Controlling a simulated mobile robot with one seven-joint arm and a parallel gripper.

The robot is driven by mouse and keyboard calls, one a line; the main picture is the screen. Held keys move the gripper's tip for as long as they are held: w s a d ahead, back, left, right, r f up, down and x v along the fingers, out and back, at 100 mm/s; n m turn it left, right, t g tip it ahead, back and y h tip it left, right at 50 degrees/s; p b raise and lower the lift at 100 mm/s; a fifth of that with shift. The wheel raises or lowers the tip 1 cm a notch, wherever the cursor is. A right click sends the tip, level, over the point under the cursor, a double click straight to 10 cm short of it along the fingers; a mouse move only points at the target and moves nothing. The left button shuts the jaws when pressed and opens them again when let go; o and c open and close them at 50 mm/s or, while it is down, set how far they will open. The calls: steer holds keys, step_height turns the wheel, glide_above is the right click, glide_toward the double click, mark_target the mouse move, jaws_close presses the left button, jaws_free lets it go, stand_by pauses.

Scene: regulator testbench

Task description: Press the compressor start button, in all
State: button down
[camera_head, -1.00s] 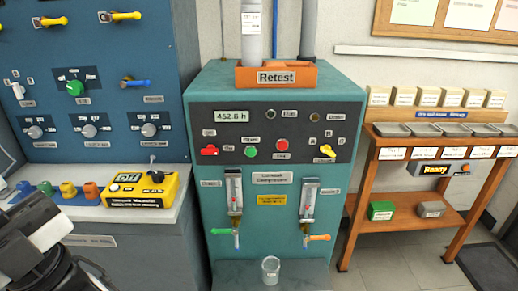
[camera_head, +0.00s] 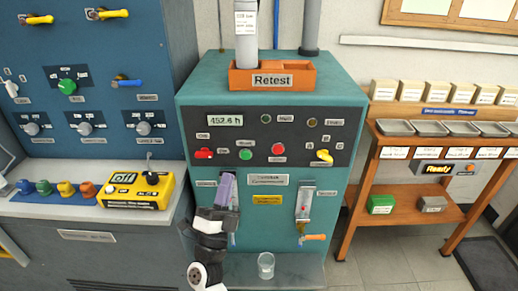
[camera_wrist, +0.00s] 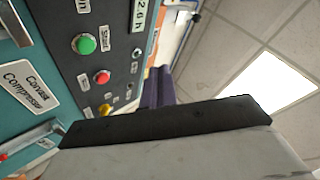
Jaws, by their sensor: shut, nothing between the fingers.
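The teal compressor (camera_head: 340,105) has a dark control panel across its upper front. The green start button (camera_head: 245,154) is left of the red button (camera_head: 277,149) on that panel. In the wrist view, the green button (camera_wrist: 86,44) has the label "Start" beside it, and the red button (camera_wrist: 102,77) is near it. My gripper (camera_head: 228,178) is shut and empty in front of the compressor, just below and left of the green button in the head view. Its purple fingers (camera_wrist: 155,88) show in the wrist view. It covers most of the left flow gauge.
A red switch (camera_head: 203,153) and a yellow knob (camera_head: 324,156) flank the buttons. The right flow gauge (camera_head: 304,205) and a glass (camera_head: 266,265) are lower down. An orange "Retest" box (camera_head: 272,79) sits on top. A yellow meter (camera_head: 140,190) stands left; a wooden shelf (camera_head: 400,235) stands right.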

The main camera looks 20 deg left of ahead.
steer(key=d+f, duration=0.1)
steer(key=w+d+f+m+h, duration=0.1)
steer(key=w+f+g+h, duration=0.1)
steer(key=shift+d+f+m, duration=0.15)
steer(key=shift+d+m, duration=0.15)
steer(key=shift+d, duration=0.1)
glide_toward(247, 153)
steer(key=shift+w+d+r, duration=0.2)
steer(key=shift+w+r, duration=0.3)
steer(key=shift+r, duration=0.25)
steer(key=shift+w+d+r, duration=0.15)
steer(key=shift+w+r, duration=0.35)
steer(key=shift+r, duration=0.25)
steer(key=shift+w+d+r, duration=0.2)
steer(key=shift+w+r, duration=0.35)
steer(key=shift+r, duration=0.2)
steer(key=shift+w+a, duration=0.1)
steer(key=shift+w, duration=0.3)
steer(key=shift+w+a, duration=0.1)
steer(key=shift+w, duration=0.35)
stand_by(0.8)
steer(key=shift+s, duration=0.9)
